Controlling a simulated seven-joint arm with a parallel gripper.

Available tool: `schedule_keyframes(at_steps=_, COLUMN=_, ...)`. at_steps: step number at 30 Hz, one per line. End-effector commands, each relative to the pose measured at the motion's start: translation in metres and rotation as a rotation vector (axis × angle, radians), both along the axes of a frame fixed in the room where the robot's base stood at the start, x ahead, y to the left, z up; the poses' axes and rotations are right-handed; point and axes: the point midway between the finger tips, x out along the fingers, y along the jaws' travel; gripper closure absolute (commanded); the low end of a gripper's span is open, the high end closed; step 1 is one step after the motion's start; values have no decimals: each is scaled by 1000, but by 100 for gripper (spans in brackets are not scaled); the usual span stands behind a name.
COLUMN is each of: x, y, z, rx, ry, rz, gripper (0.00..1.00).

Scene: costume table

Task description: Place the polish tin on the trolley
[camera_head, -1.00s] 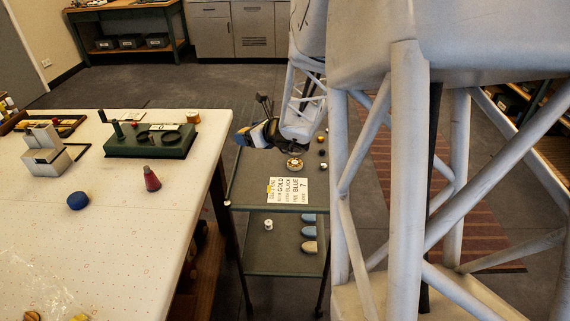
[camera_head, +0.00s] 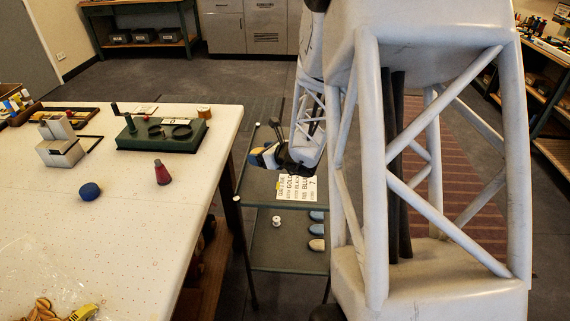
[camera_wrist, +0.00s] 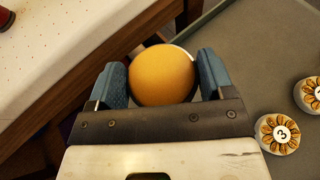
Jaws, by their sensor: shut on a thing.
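The polish tin (camera_wrist: 162,76) shows in the wrist view as a round orange disc with a thin pale rim at its right. My gripper (camera_wrist: 162,82) is shut on it, with one blue finger on each side. The trolley is dark grey-green with two shelves. In the wrist view its grey upper shelf (camera_wrist: 265,65) lies to the right of the tin, whose disc covers part of the shelf's left edge.
A card (camera_head: 296,187) lies on the upper shelf. Two round, numbered, flower-painted pieces (camera_wrist: 280,134) lie right of my gripper. The lower shelf holds a white spool (camera_head: 276,221) and rounded pieces (camera_head: 317,230). The white table (camera_head: 130,235) at left carries a blue disc (camera_head: 90,191).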

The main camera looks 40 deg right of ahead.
Motion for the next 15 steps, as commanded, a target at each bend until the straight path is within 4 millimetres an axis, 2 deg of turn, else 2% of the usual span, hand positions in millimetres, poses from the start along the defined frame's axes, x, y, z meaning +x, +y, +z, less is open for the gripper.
schedule_keyframes(at_steps=9, x=0, y=0, z=-32, rx=1, ry=0, rz=1, gripper=55)
schedule_keyframes(at_steps=15, x=0, y=0, z=-37, rx=0, ry=0, rz=1, gripper=55)
